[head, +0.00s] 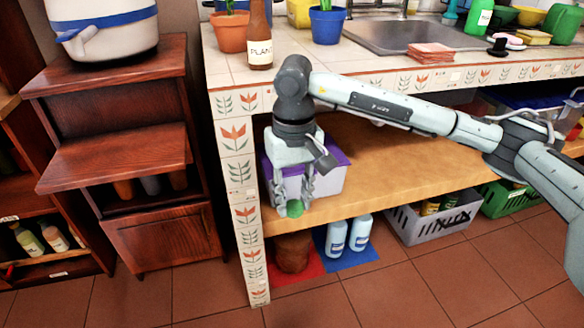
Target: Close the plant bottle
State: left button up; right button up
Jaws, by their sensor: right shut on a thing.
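The plant bottle (260,42) is brown with a white label reading "PLAN…". It stands upright at the left front of the tiled counter, and its top is cut off by the picture edge. My right gripper (294,201) hangs pointing down, below the counter edge, in front of the wooden shelf. It is shut on a small round green cap (295,208), apart from the bottle and lower than it. My left gripper is not in view.
An orange pot (230,32) and a blue pot (326,24) stand near the bottle. A white and purple box (327,180) sits behind my gripper on the shelf (420,165). A dark wood cabinet (120,110) stands left, with a gap of floor beside the counter.

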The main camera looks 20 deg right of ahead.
aim_at(258, 34)
jog(key=k+l+u, duration=0.2)
jog(key=l, duration=0.25)
jog(key=l+u, duration=0.2)
jog(key=l, duration=0.25)
jog(key=k+l+u, duration=0.2)
jog(key=l, duration=0.2)
jog(key=k+l+u, duration=0.2)
jog(key=l, duration=0.2)
jog(key=k+l+u, duration=0.2)
jog(key=l, duration=0.2)
jog(key=i, duration=0.05)
